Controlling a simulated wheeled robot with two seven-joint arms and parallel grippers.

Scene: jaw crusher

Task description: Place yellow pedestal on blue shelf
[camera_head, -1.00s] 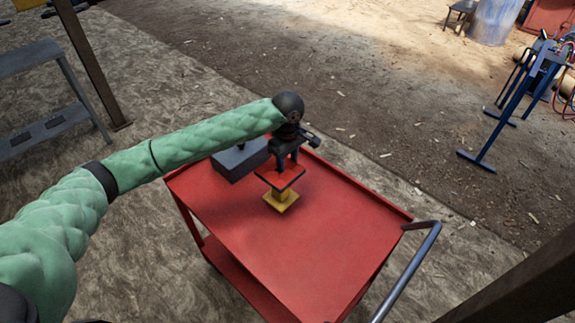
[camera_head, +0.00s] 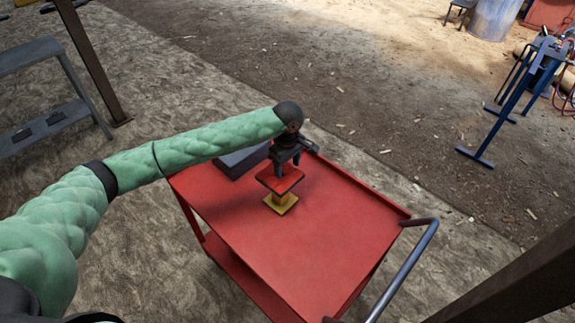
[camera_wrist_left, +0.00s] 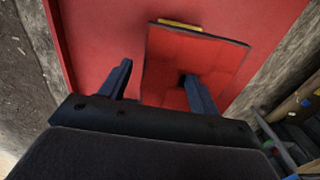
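The yellow pedestal (camera_head: 282,206) stands upright on the red cart (camera_head: 325,235), with a square red plate (camera_head: 280,182) as its top. My left gripper (camera_head: 286,171) points down right at the plate. In the left wrist view my left gripper (camera_wrist_left: 158,88) has its fingers apart with nothing clamped between them. One finger shows beside the plate and the other over it; I cannot tell if they touch it. A yellow edge (camera_wrist_left: 180,25) shows past the plate. A blue metal stand (camera_head: 515,98) is at the far right; I cannot tell if it is the blue shelf. My right gripper is out of view.
A dark grey block (camera_head: 240,161) lies at the cart's back left corner, partly behind my arm. The cart's handle (camera_head: 405,270) sticks out at the right. A grey shelf (camera_head: 45,95) stands at the left. The cart's top in front of the pedestal is clear.

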